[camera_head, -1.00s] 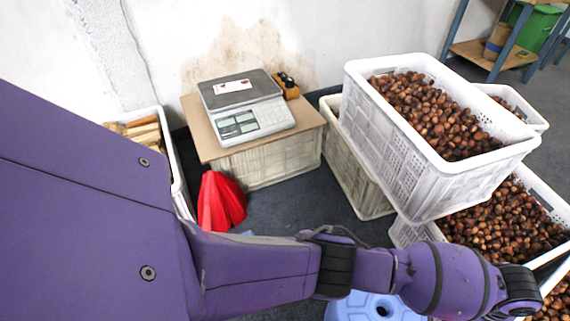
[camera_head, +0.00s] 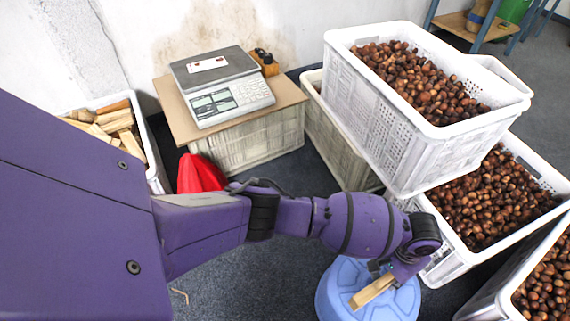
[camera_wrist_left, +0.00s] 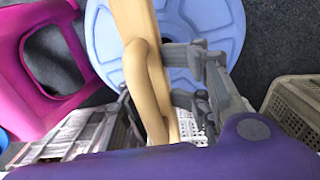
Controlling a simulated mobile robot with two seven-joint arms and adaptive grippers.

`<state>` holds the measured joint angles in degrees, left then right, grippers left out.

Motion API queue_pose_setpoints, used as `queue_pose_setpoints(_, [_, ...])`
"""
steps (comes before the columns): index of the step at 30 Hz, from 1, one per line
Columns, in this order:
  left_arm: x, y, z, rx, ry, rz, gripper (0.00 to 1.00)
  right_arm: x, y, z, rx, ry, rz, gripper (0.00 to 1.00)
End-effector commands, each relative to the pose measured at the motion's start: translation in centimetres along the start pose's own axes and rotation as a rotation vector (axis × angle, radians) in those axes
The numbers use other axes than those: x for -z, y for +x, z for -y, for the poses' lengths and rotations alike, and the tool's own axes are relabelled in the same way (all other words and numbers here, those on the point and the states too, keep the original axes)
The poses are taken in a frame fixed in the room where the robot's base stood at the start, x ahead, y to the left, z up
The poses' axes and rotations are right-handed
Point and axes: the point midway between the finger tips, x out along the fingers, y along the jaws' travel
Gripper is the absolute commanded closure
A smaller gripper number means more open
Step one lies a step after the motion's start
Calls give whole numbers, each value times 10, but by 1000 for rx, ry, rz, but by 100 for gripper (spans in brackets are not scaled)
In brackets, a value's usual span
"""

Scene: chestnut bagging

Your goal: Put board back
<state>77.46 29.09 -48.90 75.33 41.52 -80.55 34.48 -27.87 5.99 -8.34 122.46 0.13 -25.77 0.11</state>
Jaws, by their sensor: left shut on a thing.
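My left gripper (camera_head: 382,272) is shut on a light wooden board (camera_head: 372,291) at the lower right of the head view. The board is held over a round blue stool-like object (camera_head: 340,300); I cannot tell whether they touch. In the left wrist view, the board (camera_wrist_left: 140,55) runs down from the top between the fingers of the left gripper (camera_wrist_left: 165,75), with the blue object (camera_wrist_left: 215,25) behind it. A white crate (camera_head: 156,165) of wooden pieces (camera_head: 118,124) stands at the left, partly hidden by my arm. My right gripper is out of view.
A scale (camera_head: 220,90) stands on a brown panel (camera_head: 285,97) over a crate. White crates of chestnuts (camera_head: 415,80) stack at the right. A red object (camera_head: 200,174) sits behind my arm. The wrist view shows a pink object (camera_wrist_left: 25,85). Some dark floor (camera_head: 240,280) is free.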

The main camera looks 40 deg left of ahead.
Motion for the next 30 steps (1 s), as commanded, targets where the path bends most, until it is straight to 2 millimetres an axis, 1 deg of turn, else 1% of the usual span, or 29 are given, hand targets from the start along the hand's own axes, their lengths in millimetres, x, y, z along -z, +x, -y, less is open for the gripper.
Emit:
queue_pose_setpoints(2, [-2, 9, 7, 1, 0, 1, 100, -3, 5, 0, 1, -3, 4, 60])
queue_pose_setpoints(4, [-2, 22, 6, 0, 1, 2, 100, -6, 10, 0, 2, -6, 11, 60])
queue_pose_setpoints(7, [-1, 36, 6, 0, 0, 0, 100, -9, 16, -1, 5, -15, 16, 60])
queue_pose_setpoints(14, [0, 34, 6, 1, 0, -4, 100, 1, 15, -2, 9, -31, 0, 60])
queue_pose_setpoints(19, [0, 38, 6, 1, 0, -3, 100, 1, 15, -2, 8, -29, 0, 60])
queue_pose_setpoints(20, [0, 37, 6, 2, 1, -3, 63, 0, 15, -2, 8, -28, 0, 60])
queue_pose_setpoints(24, [0, 37, 6, 2, 1, -3, 44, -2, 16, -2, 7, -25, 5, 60])
queue_pose_setpoints(25, [0, 37, 6, 2, 1, -3, 42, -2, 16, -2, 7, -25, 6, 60])
queue_pose_setpoints(30, [0, 37, 6, 2, 0, -4, 42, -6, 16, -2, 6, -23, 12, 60])
